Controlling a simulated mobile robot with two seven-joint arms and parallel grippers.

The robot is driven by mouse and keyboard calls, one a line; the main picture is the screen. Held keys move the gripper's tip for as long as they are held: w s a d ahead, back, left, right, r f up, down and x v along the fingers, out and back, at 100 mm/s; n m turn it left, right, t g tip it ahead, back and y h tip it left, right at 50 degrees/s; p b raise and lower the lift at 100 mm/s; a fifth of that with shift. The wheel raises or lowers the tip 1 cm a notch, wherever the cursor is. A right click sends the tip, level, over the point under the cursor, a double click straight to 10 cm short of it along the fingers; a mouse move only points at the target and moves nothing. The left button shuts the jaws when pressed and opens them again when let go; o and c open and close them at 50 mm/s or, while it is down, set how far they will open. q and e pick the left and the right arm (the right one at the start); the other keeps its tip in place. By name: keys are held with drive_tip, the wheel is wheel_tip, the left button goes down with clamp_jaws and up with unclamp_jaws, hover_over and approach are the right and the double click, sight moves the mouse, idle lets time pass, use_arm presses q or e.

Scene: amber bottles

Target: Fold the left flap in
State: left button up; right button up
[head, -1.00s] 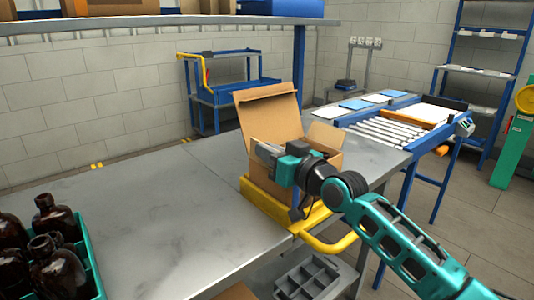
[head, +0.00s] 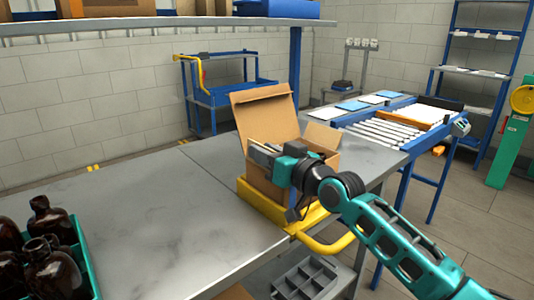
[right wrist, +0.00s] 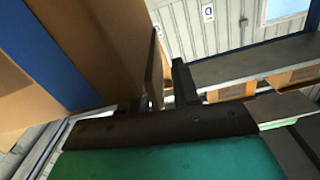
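An open cardboard box (head: 268,184) stands on the yellow holder at the table's right end. Its tall lid flap (head: 264,116) stands up at the back left, and a smaller right flap (head: 322,136) sticks up. My right gripper (head: 260,150) is at the box's left and front top edge and hides much of the opening. I cannot make out the left flap clearly behind it. In the right wrist view its dark fingers (right wrist: 170,85) stand close together beside a brown cardboard panel (right wrist: 85,40). Whether they grip anything is unclear. My left gripper is out of view.
A teal crate (head: 84,262) of amber bottles (head: 50,268) stands at the table's left front. The yellow holder (head: 262,205) has a handle rail at the front right. A roller conveyor (head: 385,132) lies behind the box. The grey table's middle (head: 165,215) is clear.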

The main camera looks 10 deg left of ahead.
use_arm(q)
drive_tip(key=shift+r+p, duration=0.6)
drive_tip(key=shift+p, duration=0.3)
use_arm(e)
drive_tip(key=v, duration=1.3)
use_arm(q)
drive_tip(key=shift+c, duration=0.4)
use_arm(e)
drive_tip(key=shift+a, duration=0.1)
